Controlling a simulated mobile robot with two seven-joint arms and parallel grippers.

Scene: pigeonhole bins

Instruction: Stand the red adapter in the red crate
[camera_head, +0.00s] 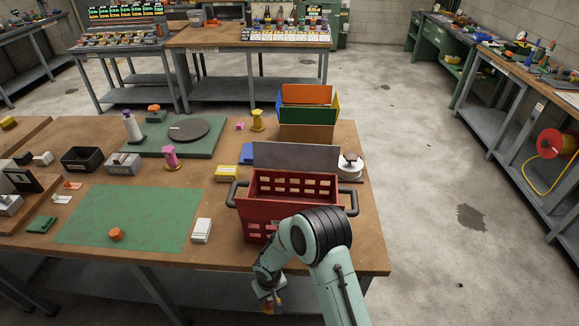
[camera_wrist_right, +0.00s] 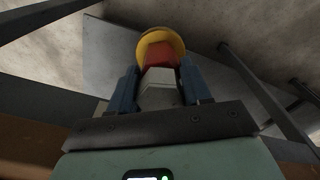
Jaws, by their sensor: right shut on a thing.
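The red crate (camera_head: 262,208) stands at the near right of the wooden table, with dark handles at its sides and openings in its walls. My right gripper (camera_head: 268,293) is low in front of the table's near edge, below and in front of the crate. In the right wrist view my right gripper (camera_wrist_right: 159,78) has its blue fingers shut on the red adapter (camera_wrist_right: 162,55), which has a round yellow end. In the head view only a small red and yellow bit of the adapter (camera_head: 274,304) shows below the gripper. My left gripper is not in view.
A grey panel (camera_head: 296,155) stands behind the crate, with a multicoloured bin (camera_head: 305,132) beyond it. A white round thing (camera_head: 349,167) is close at the crate's right. A white box (camera_head: 201,230) and a green mat (camera_head: 130,215) lie to its left.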

